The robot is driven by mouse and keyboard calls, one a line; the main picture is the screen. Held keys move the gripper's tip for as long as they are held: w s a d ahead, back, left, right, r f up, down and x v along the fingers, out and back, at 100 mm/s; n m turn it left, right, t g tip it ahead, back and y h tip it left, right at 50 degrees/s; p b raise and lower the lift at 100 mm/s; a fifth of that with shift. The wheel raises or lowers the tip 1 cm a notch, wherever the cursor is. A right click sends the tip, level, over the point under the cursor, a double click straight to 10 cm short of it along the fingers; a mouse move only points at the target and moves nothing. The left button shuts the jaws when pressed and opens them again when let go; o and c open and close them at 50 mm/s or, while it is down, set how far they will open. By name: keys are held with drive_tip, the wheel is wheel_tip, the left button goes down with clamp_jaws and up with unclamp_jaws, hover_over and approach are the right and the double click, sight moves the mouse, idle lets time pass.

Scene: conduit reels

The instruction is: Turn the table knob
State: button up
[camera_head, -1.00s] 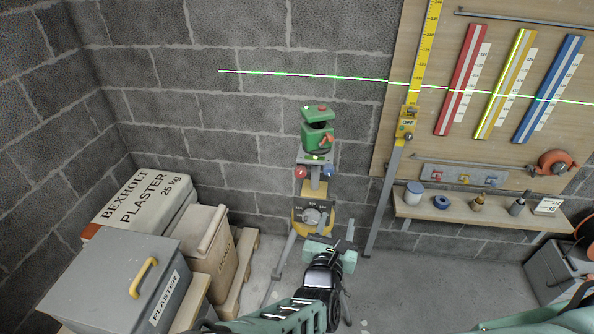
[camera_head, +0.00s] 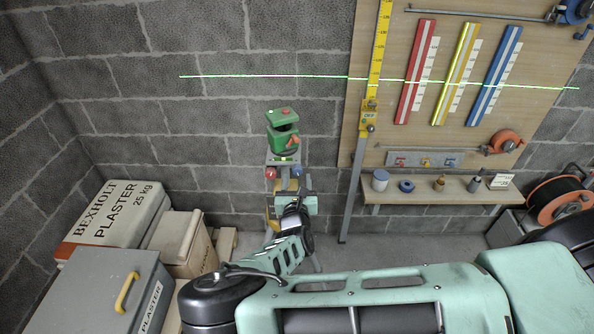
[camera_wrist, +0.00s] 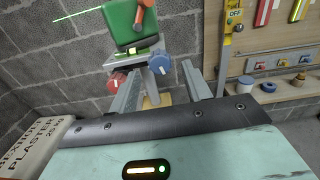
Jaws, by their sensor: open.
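A green laser level (camera_head: 284,132) stands on a small grey table (camera_head: 285,160) on a tripod. A red knob (camera_head: 270,173) and a blue knob (camera_head: 297,172) sit under the table's left and right sides. In the wrist view, my gripper (camera_wrist: 162,68) is open and its fingers point up toward the table. The blue knob (camera_wrist: 160,67) appears between the fingers; the red knob (camera_wrist: 118,80) is left of them. I see no contact. The yellow dial box (camera_head: 271,220) below is mostly hidden by my gripper and arm.
Plaster boxes (camera_head: 112,215) and a grey case (camera_head: 100,285) with a yellow handle stand at left. A cable reel (camera_head: 557,200) is at far right. A block wall is close behind the tripod.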

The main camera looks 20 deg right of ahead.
sight(297, 170)
drive_tip(key=shift+x, duration=1.4)
drive_tip(key=shift+c, duration=0.2)
drive_tip(key=c, duration=1)
drive_tip(key=shift+o, duration=0.3)
drive_tip(key=shift+n, duration=1.4)
drive_tip(key=o, duration=1)
